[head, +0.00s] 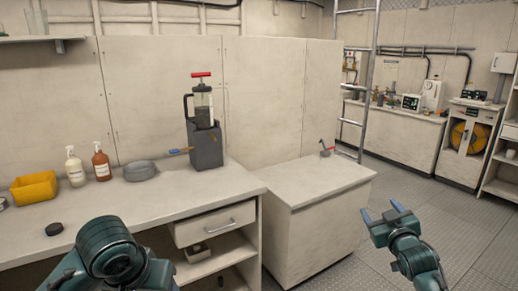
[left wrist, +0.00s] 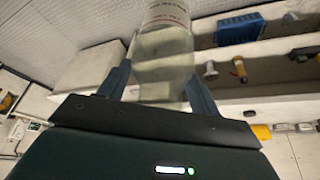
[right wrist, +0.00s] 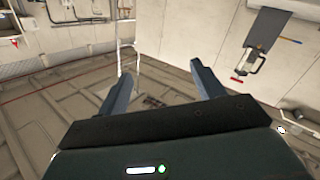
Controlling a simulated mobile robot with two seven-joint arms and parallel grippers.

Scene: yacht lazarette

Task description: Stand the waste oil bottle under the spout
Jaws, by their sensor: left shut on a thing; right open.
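My left gripper (left wrist: 162,85) is shut on a clear, pale bottle (left wrist: 164,62) with a label, in the left wrist view; its far end is cut off by the frame. In the head view only part of my left arm shows; the gripper and bottle are hidden. A grey stand (head: 206,147) on the counter carries a clear cylinder with a red T-handle. A thin blue and orange piece (head: 181,151), perhaps the spout, sticks out left from it. My right gripper (head: 384,213) is open and empty, right of the lower cabinet, above the floor.
A shallow grey round dish (head: 140,170) sits on the counter (head: 120,205), left of the stand. Further left are a brown bottle (head: 101,164), a white bottle (head: 75,168) and a yellow bin (head: 35,187). A black round cap (head: 54,229) lies nearer. The counter's front middle is clear.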

